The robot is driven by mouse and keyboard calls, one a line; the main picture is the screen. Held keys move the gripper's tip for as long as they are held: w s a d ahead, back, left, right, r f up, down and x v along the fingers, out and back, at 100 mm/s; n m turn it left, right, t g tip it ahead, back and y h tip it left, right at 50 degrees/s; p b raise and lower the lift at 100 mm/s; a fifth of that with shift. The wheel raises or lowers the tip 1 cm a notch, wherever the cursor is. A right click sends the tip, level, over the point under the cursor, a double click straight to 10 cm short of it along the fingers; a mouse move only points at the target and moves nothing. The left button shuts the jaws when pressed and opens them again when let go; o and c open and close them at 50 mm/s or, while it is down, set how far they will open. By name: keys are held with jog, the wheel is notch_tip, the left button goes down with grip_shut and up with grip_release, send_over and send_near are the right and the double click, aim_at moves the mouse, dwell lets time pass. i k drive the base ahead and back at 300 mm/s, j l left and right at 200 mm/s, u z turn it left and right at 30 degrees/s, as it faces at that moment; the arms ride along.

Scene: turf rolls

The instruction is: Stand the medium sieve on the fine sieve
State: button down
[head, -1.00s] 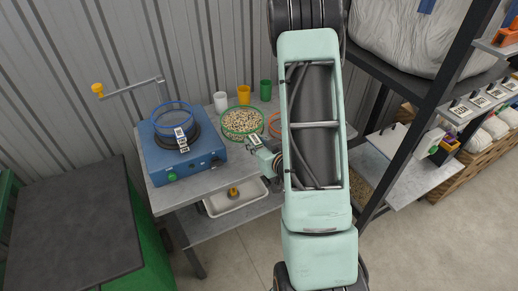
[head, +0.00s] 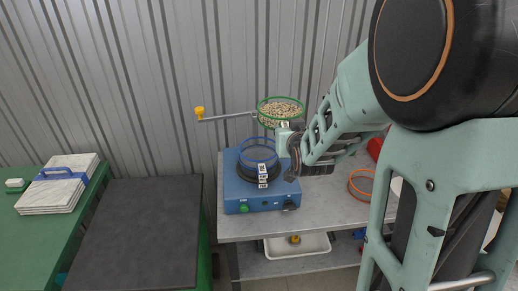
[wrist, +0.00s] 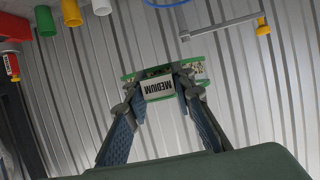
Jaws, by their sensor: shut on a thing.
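The medium sieve (head: 281,112) is a green ring holding pale pebbles. It is in the air, above and slightly right of the fine sieve in the head view. My gripper (head: 288,133) is shut on its tab, whose label reads MEDIUM (wrist: 158,87) in the wrist view. The medium sieve looks about level. The fine sieve (head: 259,146), a blue ring, sits on the blue shaker machine (head: 246,192) with tags hanging at its front. The two sieves are apart. My fingers hide part of the medium sieve in the wrist view.
A swing arm (head: 228,117) with a yellow knob (head: 199,112) reaches left behind the shaker. An orange ring (head: 361,185) lies on the grey table right of it. A white tray (head: 312,246) is on the lower shelf. A dark-topped bench (head: 135,230) stands left.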

aim_at(260, 152)
jog(key=i+j, duration=0.1)
jog(key=j, duration=0.35)
jog(key=i+j, duration=0.1)
jog(key=j, duration=0.3)
jog(key=i+j, duration=0.1)
jog(key=j, duration=0.35)
jog(key=j+z, duration=0.15)
jog(key=z, duration=1.4)
